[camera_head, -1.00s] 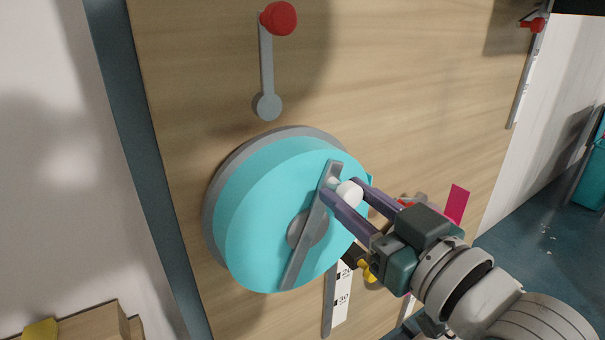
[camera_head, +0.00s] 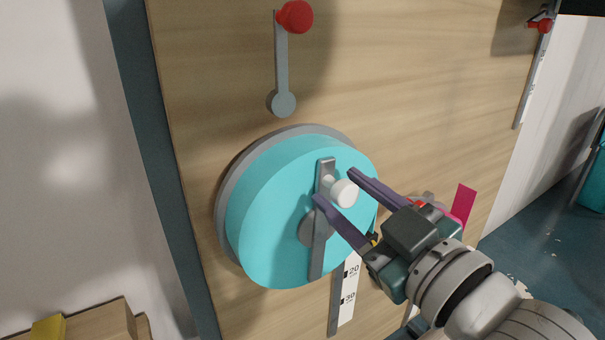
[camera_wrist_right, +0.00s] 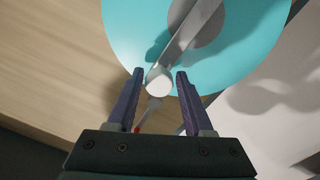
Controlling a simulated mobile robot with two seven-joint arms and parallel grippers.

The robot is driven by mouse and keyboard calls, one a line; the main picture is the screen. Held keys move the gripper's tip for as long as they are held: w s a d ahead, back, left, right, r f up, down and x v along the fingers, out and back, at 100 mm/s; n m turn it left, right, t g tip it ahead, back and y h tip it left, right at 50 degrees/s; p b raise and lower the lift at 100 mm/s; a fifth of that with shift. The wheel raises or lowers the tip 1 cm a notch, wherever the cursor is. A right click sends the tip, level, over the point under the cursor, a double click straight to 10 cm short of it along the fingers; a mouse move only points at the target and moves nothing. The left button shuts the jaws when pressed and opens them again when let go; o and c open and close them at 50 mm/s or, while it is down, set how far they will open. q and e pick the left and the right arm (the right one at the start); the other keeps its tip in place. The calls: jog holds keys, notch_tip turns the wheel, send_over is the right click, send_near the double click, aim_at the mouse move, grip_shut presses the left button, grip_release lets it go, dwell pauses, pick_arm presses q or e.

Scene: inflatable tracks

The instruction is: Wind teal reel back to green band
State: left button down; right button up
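The teal reel (camera_head: 275,215) is mounted on the wooden panel, with a grey crank bar (camera_head: 318,257) across its face. A white knob (camera_head: 345,193) stands out near the bar's upper end. My right gripper (camera_head: 335,187) is open, its two purple fingers apart on either side of the knob. In the right wrist view the knob (camera_wrist_right: 158,80) lies between the fingertips (camera_wrist_right: 153,74), with visible gaps on both sides. A white scale strip (camera_head: 350,290) marked 20 and 30 runs below the reel. I see no green band. My left gripper is out of view.
A grey lever (camera_head: 282,65) with a red knob (camera_head: 295,16) is on the panel (camera_head: 420,90) above the reel. A magenta flag (camera_head: 463,204) is behind my right wrist. Wooden blocks (camera_head: 100,322) sit at lower left. The panel's upper right is mostly bare.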

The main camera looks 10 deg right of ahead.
jog(key=shift+o, duration=1)
jog(key=shift+s+d+f, duration=0.1)
jog(key=b+v, duration=0.3)
jog(key=v, duration=0.6)
jog(key=shift+s, duration=0.35)
